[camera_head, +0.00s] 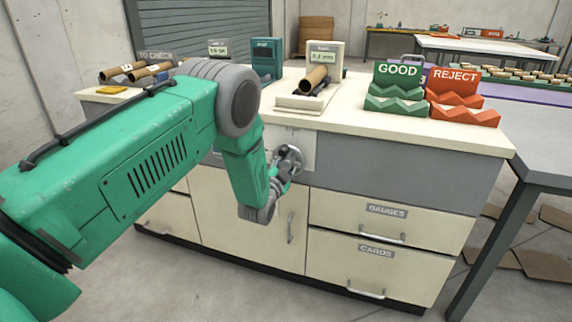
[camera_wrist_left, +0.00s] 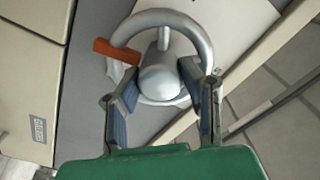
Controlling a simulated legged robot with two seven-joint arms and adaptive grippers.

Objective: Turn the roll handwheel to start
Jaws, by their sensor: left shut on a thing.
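The roll handwheel (camera_head: 291,157) is a grey metal ring on a pale plate on the front of the cream and grey bench. In the left wrist view the handwheel (camera_wrist_left: 198,38) shows its ring, a spoke and a rounded hub. An orange-red tab (camera_wrist_left: 115,51) lies at its left rim. My left gripper (camera_head: 279,178) is at the wheel. In the wrist view its two fingers (camera_wrist_left: 159,88) stand on either side of the hub, shut on the wheel. The exact finger contact is partly hidden. My right gripper is in neither view.
The bench top (camera_head: 355,122) carries a gauge with a tube (camera_head: 315,78), a green GOOD rack (camera_head: 397,91) and a red REJECT rack (camera_head: 458,92). Drawers (camera_head: 385,220) with handles lie below right of the wheel. A grey table (camera_head: 535,150) stands at the right.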

